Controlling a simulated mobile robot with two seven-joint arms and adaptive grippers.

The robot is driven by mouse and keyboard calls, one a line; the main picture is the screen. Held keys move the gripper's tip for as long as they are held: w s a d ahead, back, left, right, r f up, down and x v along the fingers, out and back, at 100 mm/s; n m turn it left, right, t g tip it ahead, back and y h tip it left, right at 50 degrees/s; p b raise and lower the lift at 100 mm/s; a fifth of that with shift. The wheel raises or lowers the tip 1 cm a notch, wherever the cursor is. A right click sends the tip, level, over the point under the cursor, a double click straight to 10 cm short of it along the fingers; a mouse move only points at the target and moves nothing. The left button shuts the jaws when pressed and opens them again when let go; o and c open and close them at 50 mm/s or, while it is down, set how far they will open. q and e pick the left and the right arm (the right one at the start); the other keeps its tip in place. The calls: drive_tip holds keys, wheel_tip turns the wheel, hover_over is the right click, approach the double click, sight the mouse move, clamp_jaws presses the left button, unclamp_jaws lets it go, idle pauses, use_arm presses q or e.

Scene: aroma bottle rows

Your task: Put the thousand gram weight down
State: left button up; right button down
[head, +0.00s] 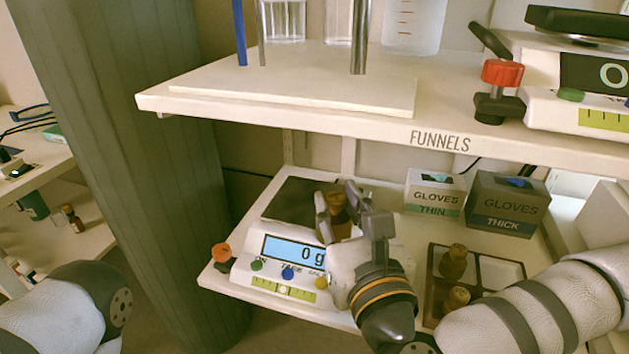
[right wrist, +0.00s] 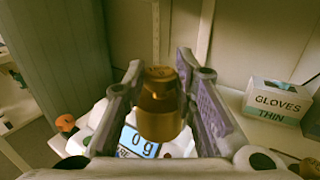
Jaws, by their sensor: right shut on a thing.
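My right gripper (head: 341,200) is shut on a brass weight (head: 338,218), with a finger on either side of it. The weight (right wrist: 160,115) stands upright between the fingers in the right wrist view; its marking cannot be read. The gripper holds it at the dark pan (head: 287,203) of the lower scale (head: 244,270). The scale display (head: 292,250) reads 0 g. Whether the weight's base touches the pan is hidden. My left arm shows at the lower left of the head view, but its gripper is out of view.
A dark divided tray (head: 505,270) with brass weights (head: 454,262) is right of the scale. Two glove boxes, thin (head: 434,192) and thick (head: 506,201), stand behind. The upper shelf (head: 300,117) overhangs the scale. A grey column (head: 130,150) is at left.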

drive_tip(key=f+x, duration=0.1)
drive_tip(key=x, duration=0.3)
drive_tip(key=f+x, duration=0.1)
drive_tip(key=x, duration=0.4)
drive_tip(key=f+x, duration=0.1)
drive_tip(key=x, duration=0.3)
drive_tip(key=shift+w+f, duration=0.15)
drive_tip(key=shift+w, duration=0.05)
drive_tip(key=shift+f, duration=0.15)
drive_tip(key=c, duration=1.5)
unclamp_jaws()
drive_tip(key=shift+f, duration=0.15)
drive_tip(key=shift+c, duration=0.2)
drive_tip(key=shift+o, duration=1.1)
drive_tip(key=shift+s, duration=0.1)
